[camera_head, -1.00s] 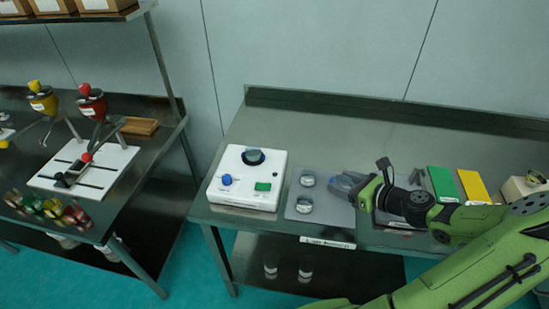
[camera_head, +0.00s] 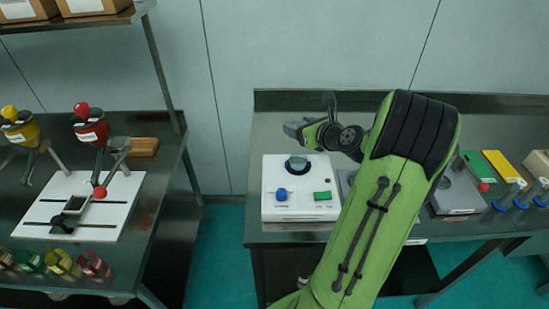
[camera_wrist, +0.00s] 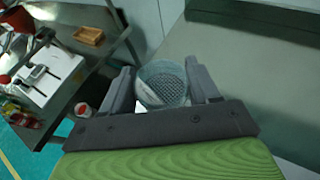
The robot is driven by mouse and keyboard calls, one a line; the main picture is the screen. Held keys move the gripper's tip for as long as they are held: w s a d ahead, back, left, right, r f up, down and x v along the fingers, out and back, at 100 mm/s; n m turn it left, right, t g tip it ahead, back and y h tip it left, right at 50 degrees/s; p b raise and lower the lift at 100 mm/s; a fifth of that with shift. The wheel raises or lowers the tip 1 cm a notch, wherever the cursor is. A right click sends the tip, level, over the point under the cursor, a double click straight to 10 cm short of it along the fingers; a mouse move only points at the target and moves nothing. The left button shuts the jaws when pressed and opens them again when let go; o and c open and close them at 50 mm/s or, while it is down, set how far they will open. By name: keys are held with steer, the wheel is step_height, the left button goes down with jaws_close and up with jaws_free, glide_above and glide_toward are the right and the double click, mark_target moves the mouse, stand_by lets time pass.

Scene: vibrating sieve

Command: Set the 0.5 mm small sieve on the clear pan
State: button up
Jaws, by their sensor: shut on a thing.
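My gripper (camera_wrist: 162,88) is shut on a small round sieve (camera_wrist: 165,83) with clear walls and a grey mesh. A pale label shows on its wall, but I cannot read it. In the head view my gripper (camera_head: 291,129) is raised above and behind the white shaker (camera_head: 300,205); the held sieve cannot be made out there. A small round clear-and-grey vessel (camera_head: 297,162), which may be the clear pan, sits in the dark seat on top of the shaker. It is apart from my gripper.
The shaker has a blue knob (camera_head: 281,194) and a green button (camera_head: 322,195). A shelf post (camera_head: 162,70) and another bench with a white board (camera_head: 95,200) stand at left.

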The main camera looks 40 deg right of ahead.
step_height(320, 180, down, 10)
steer(key=b, duration=0.3)
steer(key=shift+s+d, duration=0.15)
steer(key=o, duration=1.1)
steer(key=shift+c, duration=0.2)
steer(key=shift+r, duration=0.15)
